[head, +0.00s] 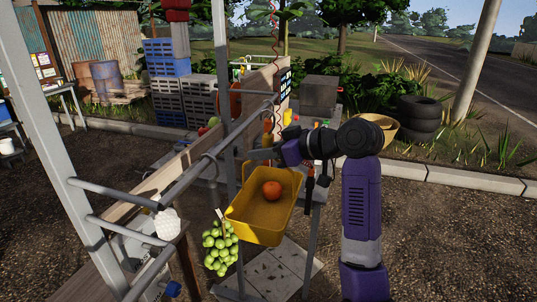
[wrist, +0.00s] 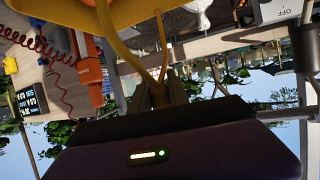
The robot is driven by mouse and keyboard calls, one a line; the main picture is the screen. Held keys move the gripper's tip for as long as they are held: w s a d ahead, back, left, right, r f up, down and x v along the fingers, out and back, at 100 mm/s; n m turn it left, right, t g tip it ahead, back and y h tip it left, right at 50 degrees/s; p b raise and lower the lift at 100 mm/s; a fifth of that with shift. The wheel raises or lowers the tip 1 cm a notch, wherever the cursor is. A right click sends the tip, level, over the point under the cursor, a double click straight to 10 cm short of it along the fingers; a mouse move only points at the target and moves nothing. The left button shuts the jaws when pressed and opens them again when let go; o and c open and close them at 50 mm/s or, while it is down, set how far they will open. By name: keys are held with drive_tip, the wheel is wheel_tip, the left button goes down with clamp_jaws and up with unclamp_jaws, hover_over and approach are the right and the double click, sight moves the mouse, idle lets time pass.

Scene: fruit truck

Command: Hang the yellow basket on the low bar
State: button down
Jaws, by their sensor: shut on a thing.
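The yellow basket (head: 257,224) hangs tilted in mid-air in front of the stall frame, with a round orange-red fruit (head: 272,189) inside. My gripper (head: 262,155) is above the basket's far rim. In the wrist view my gripper (wrist: 158,90) is shut on the basket's handle (wrist: 128,48), and the basket's yellow body (wrist: 150,8) fills the top edge. A long grey bar (head: 190,177) of the frame runs diagonally just left of the basket. I cannot tell for sure which bar is the low one, or whether the basket touches any.
Green fruit (head: 220,246) hangs left of the basket, and a white bundle (head: 168,225) is farther left. A grey post (head: 220,65) rises behind. A wooden board (head: 150,188) lies beyond the bar. Blue and grey crates (head: 170,95) stand behind.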

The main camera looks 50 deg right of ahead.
drive_tip(key=w+a+f+b, duration=0.2)
drive_tip(key=w, duration=0.3)
drive_tip(key=shift+w+a+f+b, duration=0.15)
drive_tip(key=shift+w+f+b, duration=0.1)
drive_tip(key=shift+w+b, duration=0.15)
idle(0.5)
drive_tip(key=shift+f, duration=0.15)
drive_tip(key=c, duration=1.2)
unclamp_jaws()
drive_tip(key=shift+o, duration=0.2)
drive_tip(key=shift+s+r, duration=0.25)
drive_tip(key=shift+s, duration=0.3)
drive_tip(key=b+v, duration=0.1)
drive_tip(key=v, duration=0.5)
drive_tip(key=shift+s, duration=0.3)
drive_tip(key=shift+r, duration=0.1)
